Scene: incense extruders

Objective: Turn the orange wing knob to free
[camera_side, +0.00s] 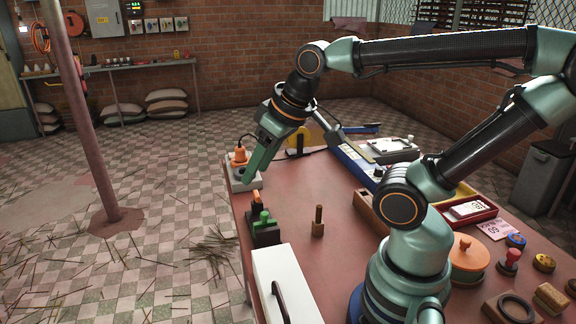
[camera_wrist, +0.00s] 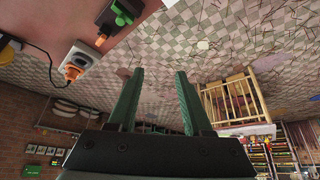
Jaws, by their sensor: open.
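A black block (camera_side: 263,236) near the table's left edge bears a small orange piece (camera_side: 257,199) and a green knob (camera_side: 263,218). The orange piece also shows in the wrist view (camera_wrist: 101,40), upper left; I cannot make out its wings or how it is turned. A second orange part (camera_side: 239,156), with a black cord, sits on a pale box (camera_side: 246,186) behind the block. It looks like a plug. My gripper (camera_side: 249,178) is open and appears close to the pale box in the side view. In the wrist view nothing is between the fingers (camera_wrist: 160,72).
A small wooden peg (camera_side: 318,222) stands right of the block. A white case (camera_side: 283,280) with a dark handle lies in front of it. A blue-and-white device (camera_side: 350,163) is behind to the right.

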